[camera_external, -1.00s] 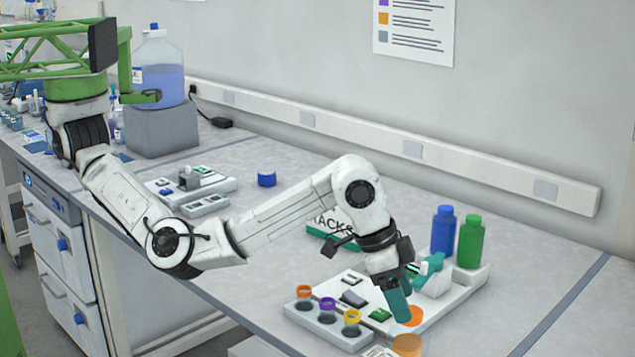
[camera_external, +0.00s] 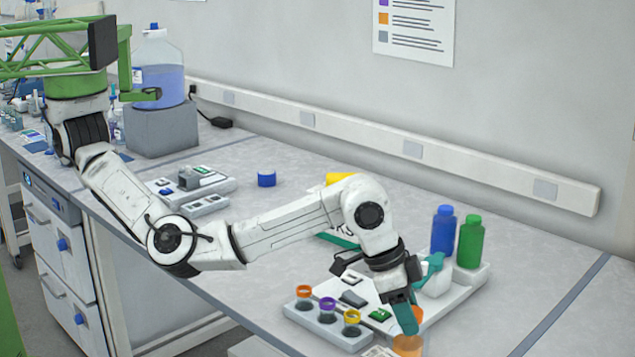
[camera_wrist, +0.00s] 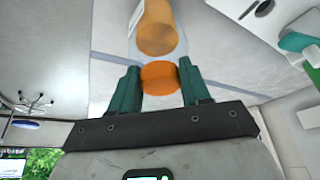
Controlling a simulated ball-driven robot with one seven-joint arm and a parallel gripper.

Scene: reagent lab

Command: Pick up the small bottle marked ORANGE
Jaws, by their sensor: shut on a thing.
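The small bottle (camera_external: 407,346) with orange contents and an orange cap is at the bottom of the external view, in front of the white tray. My gripper (camera_external: 409,324) points down at its top, with teal fingers. In the wrist view, the orange cap (camera_wrist: 160,77) lies between the two fingers, and the clear bottle body with orange contents (camera_wrist: 158,30) extends beyond them. My gripper (camera_wrist: 159,86) is shut on the cap. The label writing cannot be read. The bottle's base is at the frame's lower edge, so its contact with the bench is unclear.
A rack (camera_external: 325,326) with orange, purple and yellow ringed holders stands to the left. The white tray (camera_external: 460,299) lies behind my gripper, with a blue bottle (camera_external: 443,232) and a green bottle (camera_external: 470,242) at its back. Bench space to the right is clear.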

